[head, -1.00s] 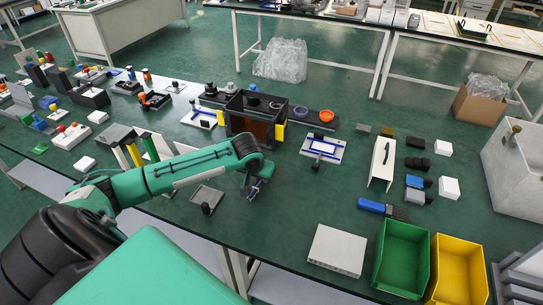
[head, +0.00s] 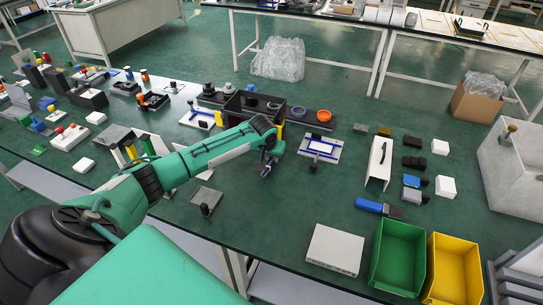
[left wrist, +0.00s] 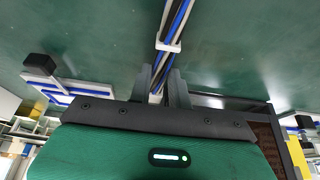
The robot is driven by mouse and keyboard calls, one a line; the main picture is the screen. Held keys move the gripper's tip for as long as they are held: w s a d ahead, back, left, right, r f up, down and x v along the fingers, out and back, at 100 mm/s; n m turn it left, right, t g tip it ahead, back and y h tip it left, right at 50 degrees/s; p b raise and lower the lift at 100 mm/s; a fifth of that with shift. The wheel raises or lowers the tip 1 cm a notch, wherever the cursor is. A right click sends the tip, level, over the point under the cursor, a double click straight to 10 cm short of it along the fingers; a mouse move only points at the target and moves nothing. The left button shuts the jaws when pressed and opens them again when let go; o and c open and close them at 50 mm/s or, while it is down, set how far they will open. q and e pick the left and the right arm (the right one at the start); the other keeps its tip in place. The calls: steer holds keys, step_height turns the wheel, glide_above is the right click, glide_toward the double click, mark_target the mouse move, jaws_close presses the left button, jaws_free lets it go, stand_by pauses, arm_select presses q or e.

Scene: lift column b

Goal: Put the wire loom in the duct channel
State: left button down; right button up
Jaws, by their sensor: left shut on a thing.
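My left gripper (head: 267,171) is over the table, just in front of the black box. The left wrist view shows its two fingers (left wrist: 165,82) shut on the wire loom (left wrist: 178,20), a bundle of blue, white and black strands with a white band around it. The loom runs from the fingers to the top of that view, over green surface. In the head view the loom is too small to make out. A long white piece (head: 378,165), which looks like the duct channel, lies on the table to the gripper's right. My right gripper is not in view.
A black box (head: 248,107) stands just beyond the gripper. A white plate with blue bars (head: 320,150) lies between gripper and white piece. Green (head: 398,259) and yellow (head: 453,270) bins stand at the front right.

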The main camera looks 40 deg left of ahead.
arm_select(q)
steer(key=c, duration=1.7)
jaws_free()
steer(key=shift+f, duration=0.1)
steer(key=shift+c, duration=0.2)
steer(key=o, duration=0.4)
steer(key=shift+o, duration=0.2)
